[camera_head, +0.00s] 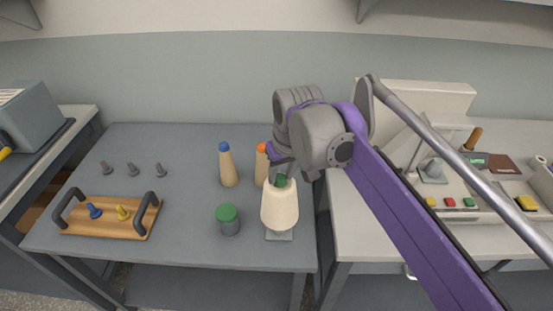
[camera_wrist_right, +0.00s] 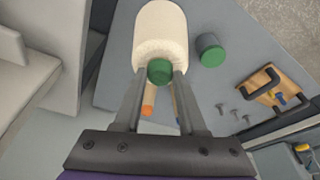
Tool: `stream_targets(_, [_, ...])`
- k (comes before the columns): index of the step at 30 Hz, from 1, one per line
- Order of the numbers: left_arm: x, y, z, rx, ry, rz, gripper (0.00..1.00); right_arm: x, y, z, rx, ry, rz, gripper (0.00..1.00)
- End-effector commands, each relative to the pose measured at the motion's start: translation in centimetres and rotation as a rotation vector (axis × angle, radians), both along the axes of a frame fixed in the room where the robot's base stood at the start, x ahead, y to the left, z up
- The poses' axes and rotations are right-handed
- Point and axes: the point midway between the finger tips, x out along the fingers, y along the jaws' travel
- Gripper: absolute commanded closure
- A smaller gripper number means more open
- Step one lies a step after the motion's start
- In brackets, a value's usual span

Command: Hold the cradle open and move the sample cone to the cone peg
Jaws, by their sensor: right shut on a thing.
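The sample cone (camera_head: 280,207) is a cream yarn cone with a green tip, upright over a small grey base (camera_head: 279,235) at the front right of the left table. I cannot tell whether it touches the base. My right gripper (camera_head: 283,172) is shut on the cone's green tip from above. The wrist view shows the green tip (camera_wrist_right: 160,71) between the fingers, with the cream body (camera_wrist_right: 160,33) beyond. My left gripper is out of view.
A green-topped grey bobbin (camera_head: 228,219) stands left of the cone. Blue-tipped (camera_head: 228,165) and orange-tipped (camera_head: 262,164) cones stand behind. A wooden tray (camera_head: 107,220) with dark handles is at left, near several grey pegs (camera_head: 132,169). My purple arm hides part of the bench.

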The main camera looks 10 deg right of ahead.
Motion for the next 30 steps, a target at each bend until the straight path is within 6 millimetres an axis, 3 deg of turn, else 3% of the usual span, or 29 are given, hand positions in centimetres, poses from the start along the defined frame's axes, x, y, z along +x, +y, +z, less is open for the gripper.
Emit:
stream_targets(8, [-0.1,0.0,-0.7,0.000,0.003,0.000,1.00,0.0,0.0,-0.8,0.000,0.000,0.000,1.00])
stream_targets(21, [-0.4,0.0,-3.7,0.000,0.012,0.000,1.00,0.0,0.0,-3.9,0.000,0.001,0.000,1.00])
stream_targets(30, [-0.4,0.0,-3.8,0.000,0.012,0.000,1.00,0.0,0.0,-4.0,0.000,0.000,0.000,1.00])
